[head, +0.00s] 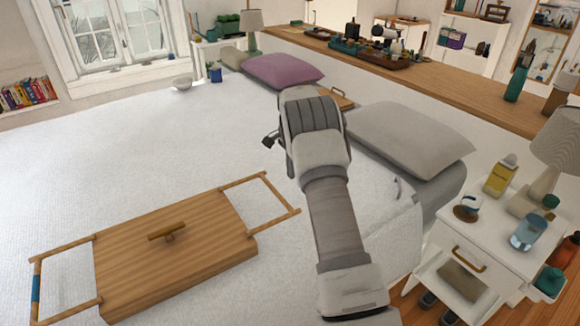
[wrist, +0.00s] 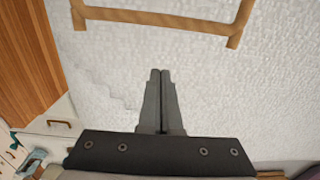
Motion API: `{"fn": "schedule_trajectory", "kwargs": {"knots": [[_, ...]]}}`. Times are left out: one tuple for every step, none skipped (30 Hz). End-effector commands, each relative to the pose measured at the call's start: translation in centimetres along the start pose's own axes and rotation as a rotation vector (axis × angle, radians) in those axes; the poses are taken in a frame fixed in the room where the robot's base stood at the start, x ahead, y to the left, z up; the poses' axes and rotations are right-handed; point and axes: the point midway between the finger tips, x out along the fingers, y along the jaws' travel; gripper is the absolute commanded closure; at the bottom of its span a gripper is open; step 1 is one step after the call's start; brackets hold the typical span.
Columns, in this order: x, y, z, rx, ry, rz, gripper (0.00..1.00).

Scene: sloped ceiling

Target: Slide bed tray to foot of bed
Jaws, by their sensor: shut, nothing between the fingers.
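The wooden bed tray (head: 175,260) lies flat on the white bed. It has a raised knob-like handle (head: 167,232) on its top and an open frame handle at each end. The right frame handle (head: 262,205) is the end nearer my arm, and a matching wooden frame (wrist: 165,18) shows at the top of the wrist view. My gripper (wrist: 160,72) is shut and empty over the white bedspread, apart from that frame. In the head view my gripper (head: 270,140) is small and dark, beyond the tray, and its fingertips are hard to make out.
The bed (head: 130,150) is mostly clear to the left and beyond the tray. A grey pillow (head: 410,138) and a purple pillow (head: 283,69) lie along the right. A white nightstand (head: 470,240) with bottles and a lamp stands at the right.

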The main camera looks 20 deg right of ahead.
Motion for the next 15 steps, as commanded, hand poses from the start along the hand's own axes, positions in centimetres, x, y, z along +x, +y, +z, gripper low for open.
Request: {"fn": "schedule_trajectory", "kwargs": {"knots": [[1.5, 0.1, 0.0, 0.0, -0.002, 0.004, 1.0], [2.2, 0.1, 0.0, 0.0, -0.002, 0.003, 1.0], [3.1, 0.1, 0.0, 0.0, -0.002, 0.004, 1.0], [3.7, 0.1, 0.0, 0.0, -0.002, 0.004, 1.0], [4.3, 0.1, 0.0, 0.0, -0.001, 0.003, 1.0], [5.1, 0.1, 0.0, 0.0, -0.001, 0.003, 1.0], [5.6, 0.1, 0.0, 0.0, -0.002, 0.003, 1.0], [5.4, -0.1, 0.6, -0.003, -0.001, -0.001, 1.0], [5.2, -0.1, 1.3, -0.002, 0.0, -0.002, 1.0], [5.1, -0.1, 1.8, -0.003, 0.0, -0.002, 1.0], [5.2, 0.0, 2.2, -0.003, 0.0, -0.001, 1.0], [5.2, 0.0, 2.6, -0.003, 0.0, -0.001, 1.0], [5.1, 0.0, 2.9, -0.002, 0.0, -0.001, 1.0], [5.1, 0.0, 3.2, -0.001, 0.0, -0.002, 1.0], [5.1, 0.0, 3.5, -0.001, 0.0, -0.002, 1.0]]}}
